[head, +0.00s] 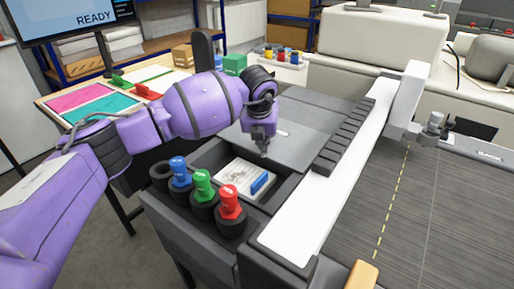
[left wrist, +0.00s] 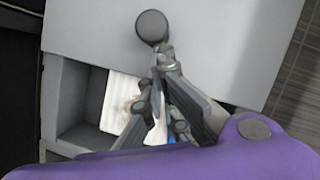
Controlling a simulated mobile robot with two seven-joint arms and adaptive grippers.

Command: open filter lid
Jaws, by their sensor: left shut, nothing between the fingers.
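The grey filter lid (head: 318,118) lies flat at the back of the machine's dark housing and fills most of the left wrist view (left wrist: 225,45). In front of it the compartment is uncovered, with a white filter (head: 236,178) and a blue piece (head: 262,181) inside. A dark round knob (left wrist: 152,27) shows on the lid in the left wrist view. My left gripper (head: 264,150) is shut and empty at the lid's front edge, its fingertips (left wrist: 160,62) just beside the knob. I cannot tell if they touch it. My right gripper is out of view.
Blue (head: 179,171), green (head: 203,186) and red (head: 230,202) capped bottles stand in holders along the compartment's front left. A white rail (head: 330,195) and a grey belt (head: 420,200) lie to the right. A table with coloured sheets (head: 110,115) stands at the left.

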